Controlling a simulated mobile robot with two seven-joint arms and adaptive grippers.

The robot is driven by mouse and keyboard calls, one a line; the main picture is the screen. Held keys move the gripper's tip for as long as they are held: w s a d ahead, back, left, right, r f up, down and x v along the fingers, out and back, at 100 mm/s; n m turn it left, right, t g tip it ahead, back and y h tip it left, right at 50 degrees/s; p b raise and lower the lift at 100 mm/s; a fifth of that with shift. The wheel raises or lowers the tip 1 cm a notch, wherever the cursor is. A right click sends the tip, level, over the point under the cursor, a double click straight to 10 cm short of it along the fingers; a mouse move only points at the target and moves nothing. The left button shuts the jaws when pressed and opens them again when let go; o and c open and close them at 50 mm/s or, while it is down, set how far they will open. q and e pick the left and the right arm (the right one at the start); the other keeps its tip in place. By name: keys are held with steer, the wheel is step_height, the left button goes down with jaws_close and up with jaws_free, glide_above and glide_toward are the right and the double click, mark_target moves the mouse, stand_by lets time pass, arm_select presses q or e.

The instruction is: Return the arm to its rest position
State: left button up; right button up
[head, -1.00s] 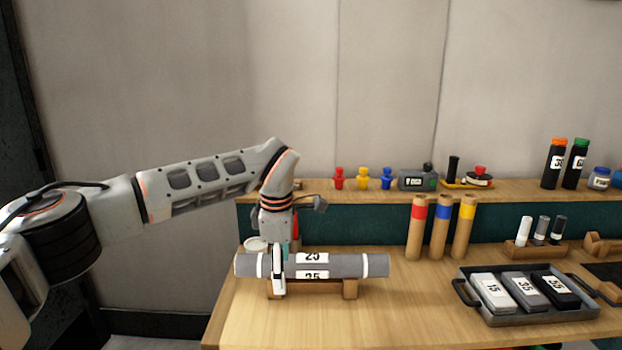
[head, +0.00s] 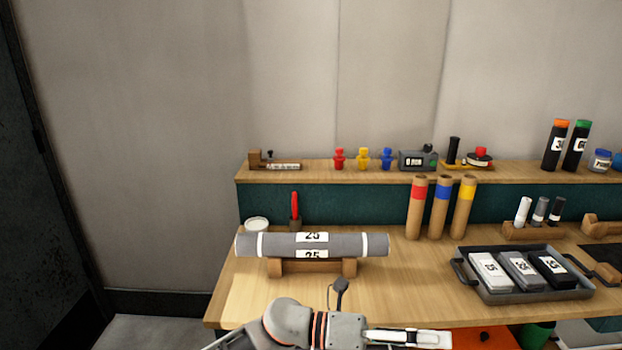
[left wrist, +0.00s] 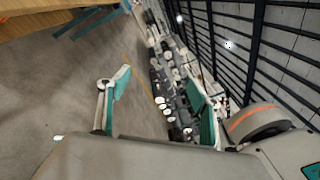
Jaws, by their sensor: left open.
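My left gripper (head: 436,338) shows at the bottom of the head view, low in front of the workbench's front edge, pointing right. It is open, with its two fingers apart and nothing between them in the left wrist view (left wrist: 158,85). A grey roll (head: 345,244) with white bands and a "25" label lies level on a wooden cradle (head: 312,267) on the bench, well clear of the gripper. My right gripper is not in view.
The wooden workbench (head: 400,290) carries a tray (head: 480,290) of three labelled blocks, three cardboard tubes (head: 441,208) and a red-handled tool (head: 295,208). A raised shelf (head: 310,175) holds small items. Floor shows free at the left.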

arm_select(q)
steer(key=w+a+f+n+t+y, duration=0.3)
steer(key=a+f+n+t, duration=0.2)
steer(key=a+n+t, duration=0.7)
steer(key=w+a+f+n+t+y, duration=0.35)
steer(key=a+f+n+t, duration=0.3)
steer(key=n, duration=0.95)
steer(key=s+a+f+n+y, duration=0.2)
steer(key=a+f+n, duration=0.2)
steer(key=a+f, duration=0.1)
steer(key=s+a+f+n+y, duration=0.3)
steer(key=a+f, duration=0.3)
steer(key=shift+a+f+n+g+y, duration=0.2)
steer(key=shift+a+n+g+y, duration=0.1)
steer(key=shift+n+g+y, duration=0.1)
steer(key=s+a+f+n+g+y, duration=0.1)
steer(key=s+a+f, duration=0.2)
steer(key=s+a+f+n+g+y, duration=0.1)
steer(key=s+a+f+n, duration=0.1)
steer(key=s+a+f, duration=0.1)
steer(key=s+a+f+n+g+y, duration=0.1)
steer(key=s+a+f+n, duration=0.1)
steer(key=s+a+f, duration=0.1)
steer(key=shift+s+a+f+g, duration=0.2)
steer(key=shift+s+f, duration=0.1)
steer(key=shift+s, duration=0.3)
steer(key=shift+s+a+f+g, duration=0.15)
steer(key=shift+s+a+f, duration=0.1)
steer(key=shift+s, duration=0.35)
steer(key=shift+c, duration=0.4)
